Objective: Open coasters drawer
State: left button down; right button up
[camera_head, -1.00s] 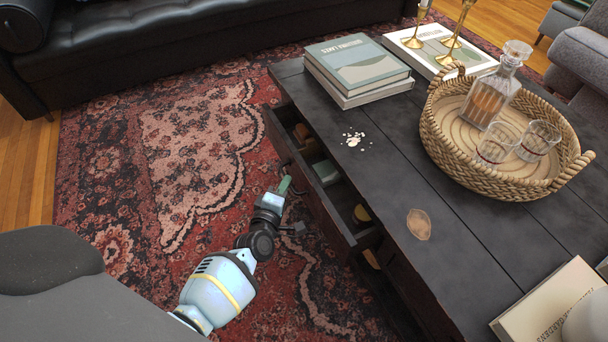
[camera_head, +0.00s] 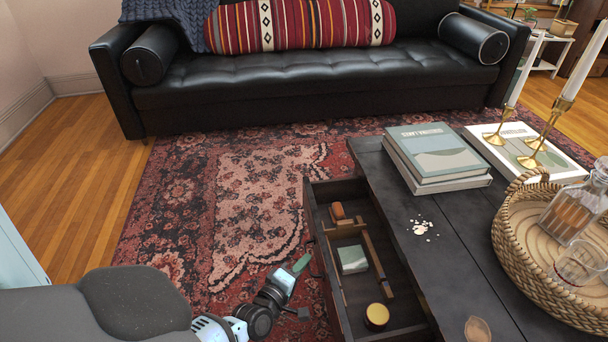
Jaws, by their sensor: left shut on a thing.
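The coasters drawer (camera_head: 327,262) of the dark coffee table (camera_head: 427,279) stands well open towards the left. Inside it lie a green-and-white block (camera_head: 353,260), a brown rounded item (camera_head: 338,211), a wooden divider (camera_head: 377,261) and a round yellow-topped tin (camera_head: 376,316). My left gripper (camera_head: 298,271) is at the drawer's outer front, low beside it. It is shut on the drawer's handle, which the front panel and gripper mostly hide. My right gripper is not in view.
On the tabletop are stacked books (camera_head: 437,160), crumbs (camera_head: 421,228), a wicker tray (camera_head: 540,290) with a decanter (camera_head: 578,212) and glass, and brass candlesticks (camera_head: 535,157). A black sofa (camera_head: 300,88) stands behind. The patterned rug (camera_head: 245,190) left of the drawer is clear.

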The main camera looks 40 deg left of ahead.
pick_arm(q)
jog(key=c, duration=1.5)
grip_release()
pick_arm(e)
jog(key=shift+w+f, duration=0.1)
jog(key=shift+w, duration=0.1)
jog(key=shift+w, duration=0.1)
